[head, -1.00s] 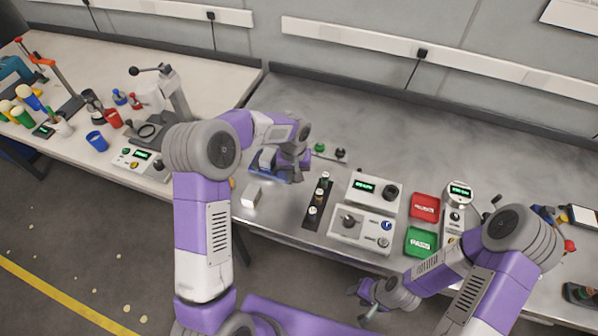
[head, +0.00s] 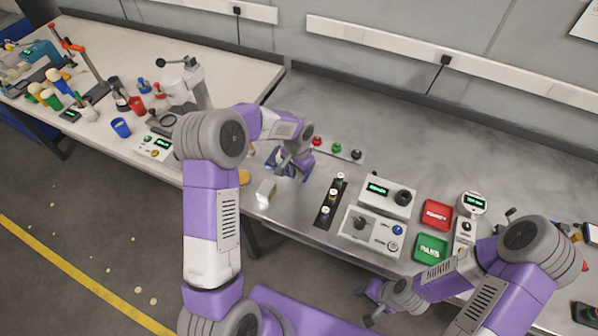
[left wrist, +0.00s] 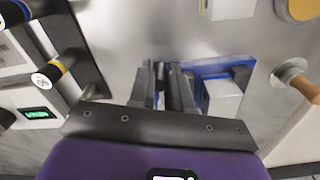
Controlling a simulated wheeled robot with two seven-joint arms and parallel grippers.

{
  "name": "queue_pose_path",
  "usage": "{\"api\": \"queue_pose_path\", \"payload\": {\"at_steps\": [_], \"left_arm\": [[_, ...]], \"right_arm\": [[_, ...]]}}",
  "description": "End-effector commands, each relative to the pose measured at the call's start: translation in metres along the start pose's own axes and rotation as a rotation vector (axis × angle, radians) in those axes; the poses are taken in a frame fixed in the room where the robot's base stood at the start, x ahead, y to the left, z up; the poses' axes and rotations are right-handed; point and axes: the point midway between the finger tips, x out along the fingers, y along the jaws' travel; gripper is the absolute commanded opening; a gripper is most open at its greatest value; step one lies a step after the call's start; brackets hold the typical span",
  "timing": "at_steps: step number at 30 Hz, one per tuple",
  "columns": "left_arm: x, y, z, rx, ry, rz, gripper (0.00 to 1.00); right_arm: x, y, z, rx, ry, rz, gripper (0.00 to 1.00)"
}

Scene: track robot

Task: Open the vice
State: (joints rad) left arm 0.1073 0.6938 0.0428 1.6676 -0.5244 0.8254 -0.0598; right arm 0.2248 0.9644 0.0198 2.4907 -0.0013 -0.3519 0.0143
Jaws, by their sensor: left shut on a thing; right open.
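The vice, with a blue base and grey jaw blocks, sits on the metal bench. My right gripper (head: 372,302) is open and empty at the bench's front edge.
A pale block (head: 266,193) lies in front of the vice. A button strip (head: 345,154) is behind right, and a dark rack (head: 329,208) stands to the right. Control boxes (head: 388,196) and red (head: 437,214) and green (head: 431,248) trays stand farther right.

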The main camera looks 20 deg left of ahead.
Motion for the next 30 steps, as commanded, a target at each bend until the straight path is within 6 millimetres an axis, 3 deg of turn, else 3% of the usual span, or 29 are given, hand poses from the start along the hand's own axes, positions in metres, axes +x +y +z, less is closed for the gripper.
{"api": "queue_pose_path", "payload": {"at_steps": [13,14,18,26,30], "left_arm": [[-0.002,0.001,-0.002,0.015,0.008,0.001,0.0],[-0.002,0.001,-0.002,0.015,0.008,0.001,0.21],[-0.001,0.001,-0.002,0.013,0.005,0.001,0.42],[-0.001,0.0,-0.001,0.011,0.002,0.0,0.42],[-0.012,-0.001,-0.001,0.01,0.005,-0.001,0.42]], "right_arm": [[0.0,0.0,0.0,0.0,0.0,0.0,0.43],[0.0,0.0,0.0,0.0,0.0,0.0,0.43],[0.0,0.0,0.0,0.0,0.0,0.0,0.43],[0.0,0.0,0.0,0.0,0.0,0.0,0.43],[-0.002,-0.001,0.0,0.0,0.0,0.0,0.43]]}}
